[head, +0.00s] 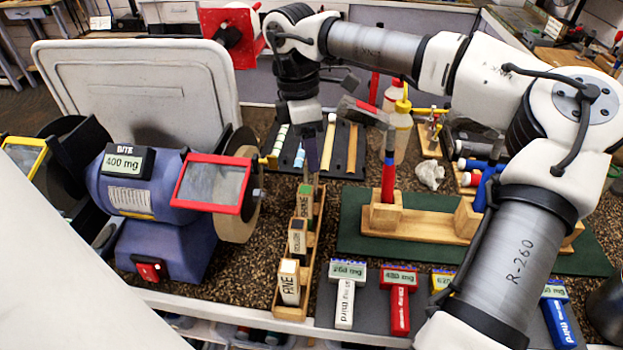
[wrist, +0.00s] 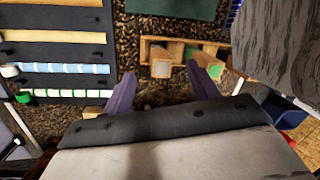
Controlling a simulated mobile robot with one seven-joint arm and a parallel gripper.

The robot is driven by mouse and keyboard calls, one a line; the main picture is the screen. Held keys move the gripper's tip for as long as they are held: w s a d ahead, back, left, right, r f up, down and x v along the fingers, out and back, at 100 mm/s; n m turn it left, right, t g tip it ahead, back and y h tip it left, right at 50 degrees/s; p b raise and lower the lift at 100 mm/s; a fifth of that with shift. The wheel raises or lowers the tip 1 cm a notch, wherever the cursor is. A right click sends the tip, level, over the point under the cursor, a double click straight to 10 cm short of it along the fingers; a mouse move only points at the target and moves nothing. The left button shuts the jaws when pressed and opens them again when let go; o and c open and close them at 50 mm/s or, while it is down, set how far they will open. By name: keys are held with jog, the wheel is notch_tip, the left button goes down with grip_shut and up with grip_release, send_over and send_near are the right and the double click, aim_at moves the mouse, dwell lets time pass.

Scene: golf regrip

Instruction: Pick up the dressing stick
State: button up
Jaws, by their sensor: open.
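My gripper (head: 313,172) points down over the far end of a wooden rack (head: 315,220), its purple fingers apart and empty. The rack holds upright blocks: a pale one marked FINE (head: 289,284), a dark-topped one (head: 297,238) and a green-topped one (head: 304,202). In the wrist view a pale-topped tan stick (wrist: 160,64) stands in the rack's end slot, between my fingertips in the picture. It may be the dressing stick; I read no such label. My gripper largely hides it in the head view.
A blue bench grinder (head: 150,190) stands left of the rack. A dark mat with striped strips (head: 350,165) lies beyond. A wooden stand (head: 430,222) holding a red-and-blue tool (head: 388,175) is to the right. Labelled brushes (head: 345,300) lie near the front edge.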

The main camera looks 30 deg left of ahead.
aim_at(312, 183)
jog(key=shift+d+f+p, duration=0.2)
jog(key=shift+f+p, duration=0.1)
jog(key=shift+f, duration=0.8)
jog(key=shift+d+f+p, duration=0.15)
jog(key=shift+f+p, duration=0.15)
jog(key=shift+f, duration=0.8)
jog(key=c, duration=1.2)
